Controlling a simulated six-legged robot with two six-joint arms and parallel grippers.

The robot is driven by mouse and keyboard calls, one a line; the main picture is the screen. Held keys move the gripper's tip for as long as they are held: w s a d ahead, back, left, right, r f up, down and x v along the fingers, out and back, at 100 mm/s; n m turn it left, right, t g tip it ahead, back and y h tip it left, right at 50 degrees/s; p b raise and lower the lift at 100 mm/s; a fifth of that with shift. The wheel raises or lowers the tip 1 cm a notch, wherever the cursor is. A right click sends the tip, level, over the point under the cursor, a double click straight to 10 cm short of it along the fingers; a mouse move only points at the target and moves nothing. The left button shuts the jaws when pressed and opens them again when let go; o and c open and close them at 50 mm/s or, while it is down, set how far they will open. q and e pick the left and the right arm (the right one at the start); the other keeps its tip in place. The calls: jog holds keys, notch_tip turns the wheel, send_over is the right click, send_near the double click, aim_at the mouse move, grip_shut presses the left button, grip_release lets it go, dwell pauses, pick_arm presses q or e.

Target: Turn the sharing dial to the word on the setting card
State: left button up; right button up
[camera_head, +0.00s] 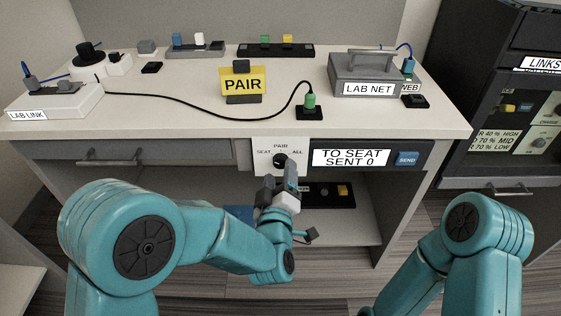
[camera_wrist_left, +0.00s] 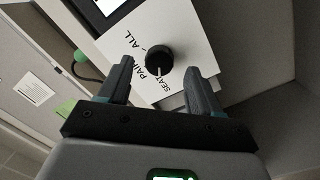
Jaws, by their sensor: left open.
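The yellow setting card (camera_head: 242,80) stands on the desk and reads PAIR. The sharing dial (camera_head: 281,160) is a round black knob on a white panel under the desk edge, marked SEAT, PAIR and ALL. In the left wrist view the dial (camera_wrist_left: 159,58) has a white pointer line aimed toward SEAT. My left gripper (camera_head: 281,187) is just in front of the dial. In the wrist view its open fingers (camera_wrist_left: 160,74) lie on either side of the knob, with gaps visible. My right arm is at the lower right; its gripper is out of view.
The display (camera_head: 349,158) beside the dial reads TO SEAT, SENT 0, with a blue SEND button (camera_head: 407,159) to its right. A drawer handle (camera_head: 110,159) is left of the panel. An open shelf (camera_head: 345,228) lies below, holding a dark strip.

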aim_at(281, 161)
pick_arm(q)
jog(key=shift+w+d, duration=0.1)
jog(key=shift+w, duration=1.15)
jog(key=c, duration=1)
jog(key=shift+c, duration=0.2)
